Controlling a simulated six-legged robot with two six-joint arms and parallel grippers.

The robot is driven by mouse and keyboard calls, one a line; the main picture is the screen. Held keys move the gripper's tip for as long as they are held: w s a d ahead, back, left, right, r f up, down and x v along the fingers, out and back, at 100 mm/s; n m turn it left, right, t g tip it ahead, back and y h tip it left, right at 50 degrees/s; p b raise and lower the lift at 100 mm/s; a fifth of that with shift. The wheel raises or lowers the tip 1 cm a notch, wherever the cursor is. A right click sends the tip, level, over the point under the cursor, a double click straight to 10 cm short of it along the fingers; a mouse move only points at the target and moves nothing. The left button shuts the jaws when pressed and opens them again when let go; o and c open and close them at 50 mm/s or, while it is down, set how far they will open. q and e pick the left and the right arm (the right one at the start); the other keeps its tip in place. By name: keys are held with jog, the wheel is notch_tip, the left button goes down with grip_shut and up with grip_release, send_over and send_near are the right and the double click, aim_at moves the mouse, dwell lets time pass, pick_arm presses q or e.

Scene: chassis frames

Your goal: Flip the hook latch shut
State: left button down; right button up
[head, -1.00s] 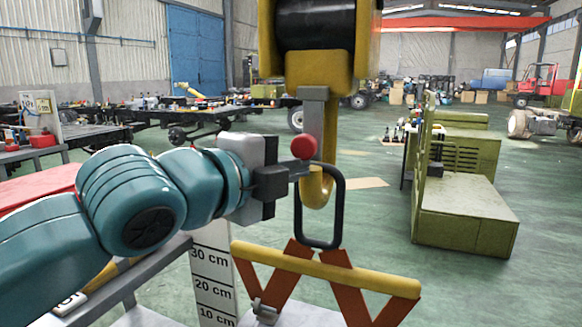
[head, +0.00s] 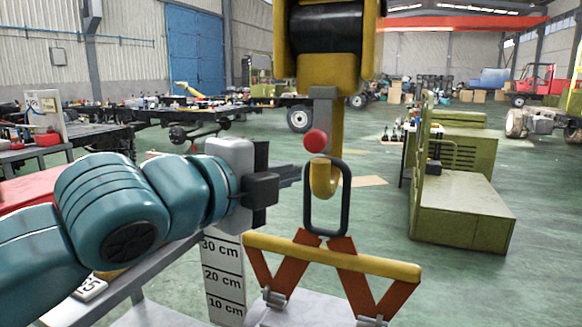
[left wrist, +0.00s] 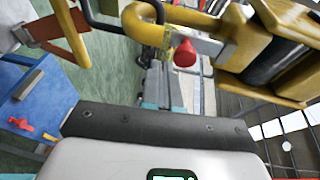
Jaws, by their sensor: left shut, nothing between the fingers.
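The yellow hook (head: 326,180) hangs from the hoist block (head: 325,62) in the head view. Its grey latch (head: 323,108) hangs down beside the shank, with a red knob (head: 315,140) at its lower end. I cannot tell whether the latch meets the hook tip. A black ring (head: 346,200) hangs around the hook's bowl. My left gripper (head: 300,172) is shut and empty, just left of the ring and below the knob. In the left wrist view, the knob (left wrist: 185,53), latch (left wrist: 209,46) and hook (left wrist: 158,19) lie just beyond the fingers (left wrist: 160,72).
Below the ring, a yellow bar (head: 330,257) with orange legs stands over a pale surface. A centimetre scale board (head: 224,280) stands below my left arm. A green machine (head: 465,205) stands to the right. Open floor lies between.

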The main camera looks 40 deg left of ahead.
pick_arm(q)
jog(key=s+p, duration=0.1)
jog(key=s, duration=0.6)
jog(key=shift+s+a+f, duration=0.2)
jog(key=shift+s+f, duration=0.2)
